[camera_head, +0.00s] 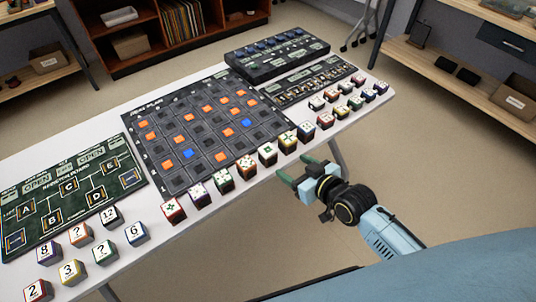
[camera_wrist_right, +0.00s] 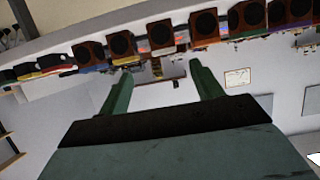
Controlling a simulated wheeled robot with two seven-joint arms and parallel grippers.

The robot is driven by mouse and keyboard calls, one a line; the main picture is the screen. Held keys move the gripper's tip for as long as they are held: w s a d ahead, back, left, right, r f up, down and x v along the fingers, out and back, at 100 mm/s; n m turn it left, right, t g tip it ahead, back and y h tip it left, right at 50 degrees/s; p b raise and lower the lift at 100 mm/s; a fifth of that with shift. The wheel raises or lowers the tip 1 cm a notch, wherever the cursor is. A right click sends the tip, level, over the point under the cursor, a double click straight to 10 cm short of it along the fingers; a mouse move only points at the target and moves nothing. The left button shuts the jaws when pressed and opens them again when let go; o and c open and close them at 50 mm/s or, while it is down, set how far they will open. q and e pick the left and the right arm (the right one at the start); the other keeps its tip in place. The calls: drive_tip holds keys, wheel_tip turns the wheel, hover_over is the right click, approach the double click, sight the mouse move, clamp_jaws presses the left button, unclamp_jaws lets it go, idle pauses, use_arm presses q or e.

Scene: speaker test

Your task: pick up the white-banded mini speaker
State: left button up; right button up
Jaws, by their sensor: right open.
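The one that looks white-banded (camera_head: 267,153) stands mid-row, with a pale top and a green mark. My right gripper (camera_head: 297,170) is open and empty, just off the table edge, its fingers pointing towards the row. In the right wrist view, the open fingers (camera_wrist_right: 161,68) stand apart below several speakers with round cones. My left gripper is not in view.
A yellow-banded cube (camera_head: 288,140) and an orange-banded cube (camera_head: 246,166) stand close on either side. A dark grid board (camera_head: 240,92) lies behind the row on the white table (camera_head: 160,242). Numbered cubes (camera_head: 72,270) stand at the lower left. The floor right of the table is clear.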

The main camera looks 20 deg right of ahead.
sight(271, 153)
drive_tip(key=b+x, duration=0.1)
drive_tip(key=x, duration=0.5)
drive_tip(key=shift+f, duration=0.15)
drive_tip(key=shift+w+a, duration=0.1)
drive_tip(key=shift+w, duration=0.2)
drive_tip(key=x, duration=0.1)
drive_tip(key=b+x, duration=0.1)
drive_tip(key=x, duration=0.3)
drive_tip(key=shift+w+a+r+b, duration=0.15)
drive_tip(key=shift+a+r+b, duration=0.15)
drive_tip(key=shift+a, duration=0.1)
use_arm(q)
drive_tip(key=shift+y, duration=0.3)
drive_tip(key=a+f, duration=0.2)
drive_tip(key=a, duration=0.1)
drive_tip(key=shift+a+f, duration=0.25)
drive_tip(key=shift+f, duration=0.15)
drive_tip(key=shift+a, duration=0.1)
use_arm(e)
drive_tip(key=shift+c, duration=0.4)
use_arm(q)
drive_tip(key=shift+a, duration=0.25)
use_arm(e)
drive_tip(key=c, duration=1)
